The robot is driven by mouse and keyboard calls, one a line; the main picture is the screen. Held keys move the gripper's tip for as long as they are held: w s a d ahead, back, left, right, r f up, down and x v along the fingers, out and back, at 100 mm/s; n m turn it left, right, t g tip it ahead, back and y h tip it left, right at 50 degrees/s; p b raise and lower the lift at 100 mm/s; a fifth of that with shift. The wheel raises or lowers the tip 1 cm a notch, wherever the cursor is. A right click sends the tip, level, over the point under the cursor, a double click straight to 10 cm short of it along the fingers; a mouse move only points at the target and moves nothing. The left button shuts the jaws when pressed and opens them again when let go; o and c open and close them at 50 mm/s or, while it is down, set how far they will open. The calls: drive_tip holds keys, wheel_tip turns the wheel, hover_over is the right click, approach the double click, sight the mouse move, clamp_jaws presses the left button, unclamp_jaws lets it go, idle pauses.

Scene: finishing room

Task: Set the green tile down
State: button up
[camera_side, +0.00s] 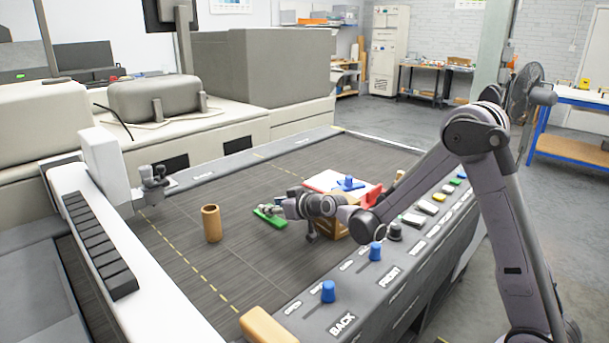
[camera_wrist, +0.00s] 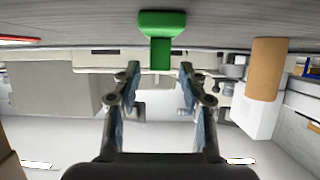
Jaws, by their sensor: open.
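The green tile (camera_side: 270,217) lies on the dark work surface (camera_side: 185,257) in the side view, just left of my gripper (camera_side: 279,209). In the wrist view the green tile (camera_wrist: 162,24) is at the top centre, with a wide part and a narrower part reaching down between the fingertips. The wrist picture is upside down, with the surface along the top. My gripper (camera_wrist: 160,70) is open, with one finger on each side of the tile's narrow part and a visible gap to both. The tile's end nearest the gripper is partly hidden in the side view.
A brown cylinder (camera_side: 211,224) stands upright left of the tile; it also shows in the wrist view (camera_wrist: 266,68). A red and white tray (camera_side: 323,180) with a blue piece (camera_side: 348,184) is behind my gripper. The surface's left part is mostly clear.

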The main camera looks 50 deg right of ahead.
drive_tip(key=s+a+r+g, duration=0.1)
drive_tip(key=s+a+g, duration=0.1)
drive_tip(key=s, duration=0.9)
drive_tip(key=s+a+r+g, duration=0.1)
drive_tip(key=s+a+g, duration=0.1)
drive_tip(key=s, duration=0.9)
drive_tip(key=s+a+r+g, duration=0.1)
drive_tip(key=s+a+g, duration=0.1)
drive_tip(key=s, duration=0.9)
drive_tip(key=shift+s+r+g, duration=0.2)
drive_tip(key=shift+s+g, duration=0.1)
